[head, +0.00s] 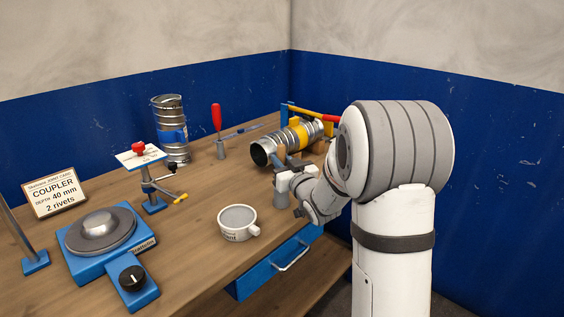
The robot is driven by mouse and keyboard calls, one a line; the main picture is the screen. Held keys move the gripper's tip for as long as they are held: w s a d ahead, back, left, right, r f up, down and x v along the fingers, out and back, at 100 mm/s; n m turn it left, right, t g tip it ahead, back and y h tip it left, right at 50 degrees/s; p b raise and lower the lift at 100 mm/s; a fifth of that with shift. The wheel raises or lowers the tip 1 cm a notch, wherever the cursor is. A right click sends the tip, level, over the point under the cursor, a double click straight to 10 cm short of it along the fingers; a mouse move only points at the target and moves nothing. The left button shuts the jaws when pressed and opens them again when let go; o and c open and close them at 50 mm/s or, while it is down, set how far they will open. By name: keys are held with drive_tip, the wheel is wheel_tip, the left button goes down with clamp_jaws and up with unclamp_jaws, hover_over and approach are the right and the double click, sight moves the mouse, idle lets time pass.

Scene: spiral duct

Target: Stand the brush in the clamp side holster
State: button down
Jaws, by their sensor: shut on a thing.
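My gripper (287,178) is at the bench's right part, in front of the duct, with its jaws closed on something. The held thing is mostly hidden by the jaws; I take it to be the brush. A grey upright holster (282,193) shows directly below the jaws. I cannot see whether the brush's lower end is inside it. The clamp (314,113), with yellow and red parts, is behind the duct.
A spiral duct (284,146) with a yellow band lies behind my gripper. A white cup (237,221) stands in front left. A red-handled tool (216,118) stands in another grey holster (221,149). A blue turntable (103,237) is at left. Bench is clear between cup and rear holster.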

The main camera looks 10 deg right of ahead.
drive_tip(key=shift+f+b, duration=0.6)
drive_tip(key=c, duration=1.2)
unclamp_jaws()
drive_tip(key=shift+s, duration=0.1)
drive_tip(key=b+v, duration=0.1)
drive_tip(key=v, duration=0.6)
drive_tip(key=shift+s, duration=0.3)
drive_tip(key=shift+d, duration=0.1)
